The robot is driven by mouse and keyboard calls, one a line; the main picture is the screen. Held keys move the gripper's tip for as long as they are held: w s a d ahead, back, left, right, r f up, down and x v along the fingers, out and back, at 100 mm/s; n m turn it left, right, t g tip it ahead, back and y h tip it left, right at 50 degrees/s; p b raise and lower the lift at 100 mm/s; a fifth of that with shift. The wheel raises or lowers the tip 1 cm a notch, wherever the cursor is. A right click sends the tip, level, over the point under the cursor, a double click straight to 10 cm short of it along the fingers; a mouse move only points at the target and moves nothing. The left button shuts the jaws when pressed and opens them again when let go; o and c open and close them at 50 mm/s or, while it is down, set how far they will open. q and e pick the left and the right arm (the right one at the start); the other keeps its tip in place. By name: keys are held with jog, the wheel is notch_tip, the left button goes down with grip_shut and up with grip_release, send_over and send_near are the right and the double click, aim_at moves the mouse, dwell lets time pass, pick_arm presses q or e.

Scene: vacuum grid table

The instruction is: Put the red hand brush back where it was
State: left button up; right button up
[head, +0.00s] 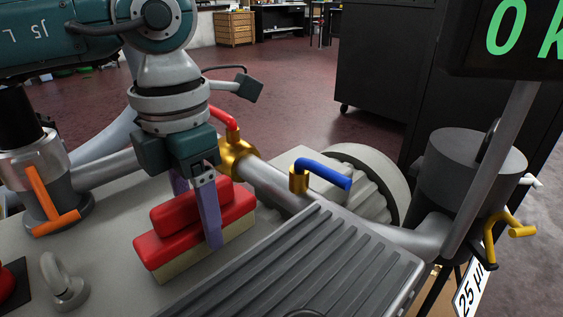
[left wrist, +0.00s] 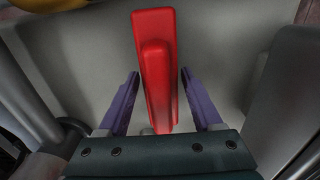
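The red hand brush (head: 193,225) has a red body and pale bristles below. It stands bristles down on the light grey table top (head: 110,255), left of the ribbed grey plate. My left gripper (head: 199,215) is over the brush from above, with one purple finger in front of it and the other behind. In the left wrist view the brush (left wrist: 156,60) lies between the two fingers of my left gripper (left wrist: 157,82), with a gap on each side. The gripper is open. My right gripper is not in view.
A ribbed grey plate (head: 310,262) lies right of the brush. Behind the brush runs a grey pipe (head: 280,187) with a red-handled valve (head: 230,122) and a blue-handled valve (head: 325,174). An orange handle (head: 50,205) and a metal eye ring (head: 62,282) stand at left.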

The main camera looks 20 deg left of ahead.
pick_arm(q)
jog(key=shift+o, duration=1)
notch_tip(320, 180, up, 12)
jog(key=p, duration=0.4)
jog(key=shift+r, duration=0.15)
